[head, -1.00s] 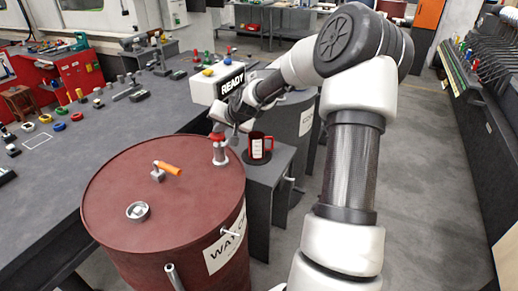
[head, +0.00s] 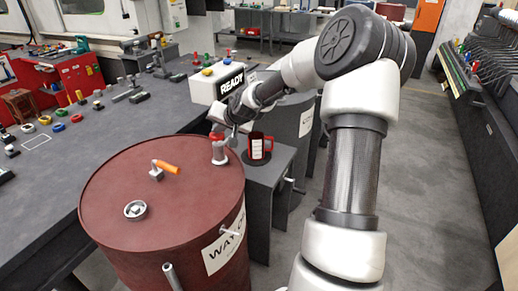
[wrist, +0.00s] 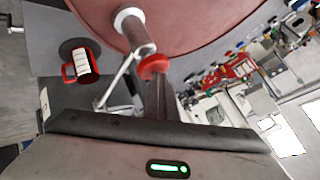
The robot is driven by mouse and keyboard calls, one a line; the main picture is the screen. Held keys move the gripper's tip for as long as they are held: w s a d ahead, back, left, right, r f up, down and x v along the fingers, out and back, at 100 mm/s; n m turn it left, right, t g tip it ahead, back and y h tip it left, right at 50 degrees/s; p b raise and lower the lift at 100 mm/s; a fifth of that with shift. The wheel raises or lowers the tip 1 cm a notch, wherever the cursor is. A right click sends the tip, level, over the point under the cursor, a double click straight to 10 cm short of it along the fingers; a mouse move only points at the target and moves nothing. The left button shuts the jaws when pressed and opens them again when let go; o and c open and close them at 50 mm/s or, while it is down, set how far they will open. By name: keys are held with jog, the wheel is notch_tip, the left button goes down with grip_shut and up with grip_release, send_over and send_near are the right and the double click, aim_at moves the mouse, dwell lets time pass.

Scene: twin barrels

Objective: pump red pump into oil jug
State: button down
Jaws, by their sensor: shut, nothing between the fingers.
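The red pump (head: 218,150) stands on the far right part of the dark red barrel's lid (head: 115,185). It has a red knob on top and a pale metal stem, and its spout points towards the jug side in the wrist view. A red jug (head: 269,145) with a white label and a handle stands on a dark round pad beside the barrel; it also shows in the wrist view (wrist: 69,72). My gripper (head: 228,130) is shut and empty, right at the pump's red knob (wrist: 153,66). Whether its fingertips touch the knob is unclear.
An orange-handled fitting (head: 166,167) and a round metal cap (head: 136,210) are on the barrel lid. A grey stand (head: 262,185) carries the jug. A second, grey barrel (head: 303,125) stands behind. A white READY box (head: 205,86) is on the long bench (head: 75,165).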

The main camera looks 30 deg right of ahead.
aim_at(218, 146)
jog(key=shift+g, duration=0.5)
jog(key=s+f, duration=0.1)
jog(key=f, duration=0.2)
jog(key=s+f, duration=0.1)
jog(key=f, duration=0.1)
jog(key=shift+s+a+f+b, duration=0.15)
jog(key=shift+s+a+b, duration=0.15)
jog(key=shift+b, duration=0.1)
jog(key=r+p, duration=0.1)
jog(key=r, duration=0.1)
jog(key=w+r+p, duration=0.1)
jog(key=r+p, duration=0.1)
jog(key=shift+r, duration=0.1)
jog(key=shift+d+r+p, duration=0.1)
jog(key=shift+r+p, duration=0.35)
jog(key=shift+r, duration=0.2)
jog(key=shift+a+r, duration=0.2)
dwell(0.3)
jog(key=shift+r, duration=0.1)
dwell(0.6)
